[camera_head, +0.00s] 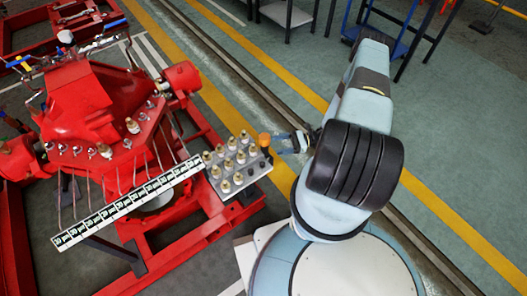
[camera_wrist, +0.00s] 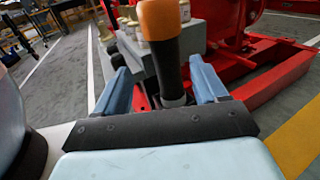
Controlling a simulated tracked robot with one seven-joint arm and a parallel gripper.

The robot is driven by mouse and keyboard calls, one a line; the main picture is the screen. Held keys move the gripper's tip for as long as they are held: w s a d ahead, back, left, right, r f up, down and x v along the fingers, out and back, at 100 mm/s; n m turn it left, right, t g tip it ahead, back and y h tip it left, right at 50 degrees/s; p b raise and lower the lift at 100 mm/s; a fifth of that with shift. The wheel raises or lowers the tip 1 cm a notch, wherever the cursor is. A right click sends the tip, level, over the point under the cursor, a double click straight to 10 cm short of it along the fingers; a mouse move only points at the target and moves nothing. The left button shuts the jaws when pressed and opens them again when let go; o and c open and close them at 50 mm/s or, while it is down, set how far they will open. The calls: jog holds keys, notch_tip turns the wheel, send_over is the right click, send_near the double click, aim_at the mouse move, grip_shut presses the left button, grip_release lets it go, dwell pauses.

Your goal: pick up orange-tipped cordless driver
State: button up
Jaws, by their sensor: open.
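The orange-tipped driver (camera_wrist: 171,62) stands upright in the wrist view, with an orange top and a dark body. In the head view its orange top (camera_head: 265,139) shows at the right edge of a grey block of fittings. My gripper (camera_wrist: 158,66) is open, its two blue fingers on either side of the driver in the wrist view. Gaps show between the driver and both fingers, and I see no contact. In the head view my gripper (camera_head: 289,142) is just right of the driver. The driver's lower end is partly hidden behind the gripper's dark palm bar.
The grey block (camera_head: 240,166) carries several brass-topped fittings close beside the driver. A red pumpset (camera_head: 85,105) on a red frame fills the left, with a long white labelled strip (camera_head: 130,202) in front. Open floor with yellow lines lies to the right.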

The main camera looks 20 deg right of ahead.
aim_at(264, 138)
jog(key=a, duration=0.2)
jog(key=w+a, duration=0.1)
jog(key=a, duration=0.1)
jog(key=shift+w+a+r, duration=0.15)
jog(key=shift+w+a, duration=0.05)
jog(key=shift+a, duration=0.15)
jog(key=shift+c, duration=0.2)
grip_shut()
